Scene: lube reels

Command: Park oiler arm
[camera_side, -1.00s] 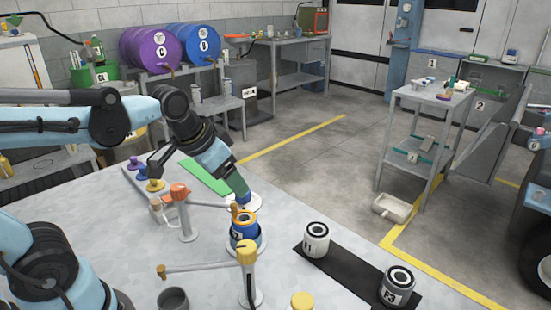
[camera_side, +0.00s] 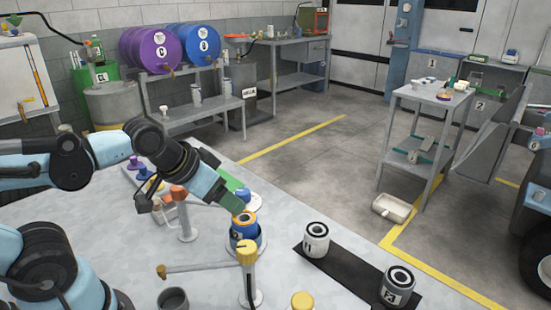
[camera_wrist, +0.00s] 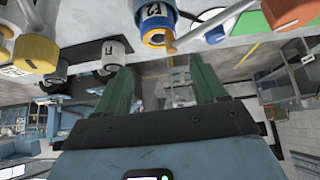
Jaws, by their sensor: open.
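An orange-capped post (camera_side: 180,193) stands on the grey table, with a thin arm reaching right toward a blue can with an orange ring (camera_side: 244,232). My gripper (camera_side: 232,197) is in front of part of that arm, so its far end is hidden in the side view. In the wrist view a metal rod (camera_wrist: 205,28) ends by the can's orange ring (camera_wrist: 155,38). My gripper (camera_wrist: 163,78) shows two green fingers spread apart with nothing between them. A yellow-capped post (camera_side: 246,255) has its own arm reaching left. I cannot tell whether the gripper touches the rod.
Two grey-and-white cans (camera_side: 316,240) (camera_side: 397,287) stand on a black strip at the right. A dark cup (camera_side: 173,298) and a yellow knob (camera_side: 302,300) are at the front. A blue knob on a white disc (camera_side: 247,198) stands behind the gripper.

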